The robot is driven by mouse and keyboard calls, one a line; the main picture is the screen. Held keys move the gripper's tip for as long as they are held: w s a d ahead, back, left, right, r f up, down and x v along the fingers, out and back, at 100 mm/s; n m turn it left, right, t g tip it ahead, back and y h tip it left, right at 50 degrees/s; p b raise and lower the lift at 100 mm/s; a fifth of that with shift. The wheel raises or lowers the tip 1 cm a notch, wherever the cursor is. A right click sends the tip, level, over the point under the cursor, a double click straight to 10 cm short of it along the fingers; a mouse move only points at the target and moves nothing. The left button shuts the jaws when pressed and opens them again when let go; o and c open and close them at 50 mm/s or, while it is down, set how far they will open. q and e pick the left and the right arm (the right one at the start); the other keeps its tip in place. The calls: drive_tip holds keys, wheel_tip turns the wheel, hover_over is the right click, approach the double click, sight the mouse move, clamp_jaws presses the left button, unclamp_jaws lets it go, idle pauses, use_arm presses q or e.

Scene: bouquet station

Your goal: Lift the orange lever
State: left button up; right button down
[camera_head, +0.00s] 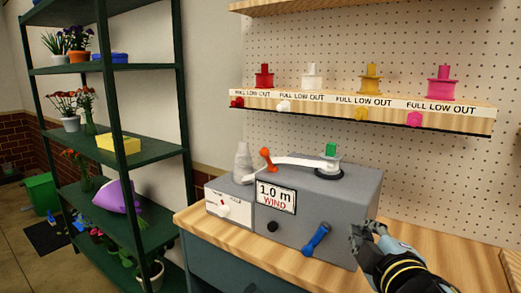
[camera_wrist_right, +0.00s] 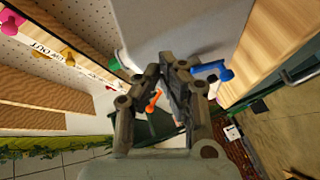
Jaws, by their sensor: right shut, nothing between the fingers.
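A small orange part, likely the same lever, shows between my finger links in the right wrist view (camera_wrist_right: 153,101). My right gripper (camera_head: 363,232) is shut and empty, just right of the machine's front face and well apart from the orange lever. Its closed fingers also show in the right wrist view (camera_wrist_right: 167,75). My left gripper is in neither view.
A blue handle (camera_head: 316,238) on the machine's front is close to my right gripper. A "1.0 m WIND" label (camera_head: 275,197) and black knob (camera_head: 272,227) are left of it. Spools stand on a wooden shelf (camera_head: 375,113) above. A green rack (camera_head: 118,165) stands left.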

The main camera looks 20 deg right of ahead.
drive_tip(key=w+a+r+n+t+y, duration=0.4)
drive_tip(key=a+n+y, duration=0.3)
drive_tip(key=a+n, duration=0.3)
drive_tip(key=shift+w+r+n+t, duration=0.4)
drive_tip(key=shift+w+r+n, duration=0.3)
drive_tip(key=shift+r+n, duration=0.25)
drive_tip(key=shift+w, duration=0.1)
drive_tip(key=p, duration=0.2)
approach(267, 156)
drive_tip(key=w, duration=0.4)
drive_tip(key=w+r, duration=0.1)
drive_tip(key=w, duration=0.1)
drive_tip(key=shift+a, duration=0.2)
drive_tip(key=shift+w, duration=0.65)
drive_tip(key=shift+r, duration=0.1)
